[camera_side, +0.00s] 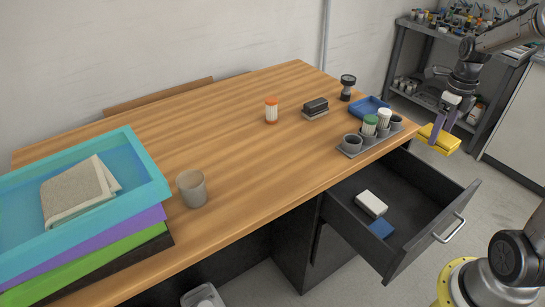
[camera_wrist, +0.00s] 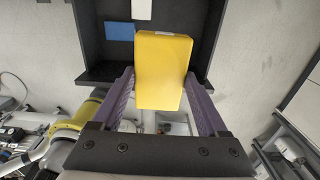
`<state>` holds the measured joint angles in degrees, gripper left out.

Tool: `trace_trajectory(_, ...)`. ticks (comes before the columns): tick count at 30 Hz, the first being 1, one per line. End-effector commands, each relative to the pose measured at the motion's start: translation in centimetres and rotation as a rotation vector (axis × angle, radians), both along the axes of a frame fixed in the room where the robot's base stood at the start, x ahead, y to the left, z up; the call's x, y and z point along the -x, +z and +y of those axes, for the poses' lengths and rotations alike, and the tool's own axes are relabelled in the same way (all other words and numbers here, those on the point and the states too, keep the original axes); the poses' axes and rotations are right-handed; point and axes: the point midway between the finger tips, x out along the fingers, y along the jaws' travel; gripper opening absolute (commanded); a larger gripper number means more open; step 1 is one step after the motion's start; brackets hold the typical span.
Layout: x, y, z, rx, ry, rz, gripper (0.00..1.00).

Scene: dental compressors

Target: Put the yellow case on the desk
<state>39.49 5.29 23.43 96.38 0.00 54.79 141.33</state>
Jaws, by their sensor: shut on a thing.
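The yellow case (camera_side: 438,139) is held in the air at the right of the side view, beyond the desk's right end and above the level of the open drawer. My gripper (camera_side: 439,124) is shut on it, with purple fingers at its sides. In the wrist view the yellow case (camera_wrist: 163,72) sits between the two fingers of my gripper (camera_wrist: 160,100). The wooden desk (camera_side: 235,108) fills the middle of the side view, and the case is apart from it.
The open drawer (camera_side: 447,210) under the desk holds a white box (camera_side: 371,204) and a blue item (camera_side: 381,229).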

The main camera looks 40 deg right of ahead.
Motion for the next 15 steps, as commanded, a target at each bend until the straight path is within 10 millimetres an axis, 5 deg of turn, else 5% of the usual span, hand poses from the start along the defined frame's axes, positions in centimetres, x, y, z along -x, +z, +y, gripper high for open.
trace_trajectory(3, -0.1, 3.6, -0.1, 0.003, 0.000, -0.004, 0.18)
trace_trajectory(10, -0.1, 8.3, -0.1, 0.002, 0.000, -0.003, 0.18)
trace_trajectory(15, -2.0, 8.4, 2.1, -0.001, 0.111, 0.001, 0.18)
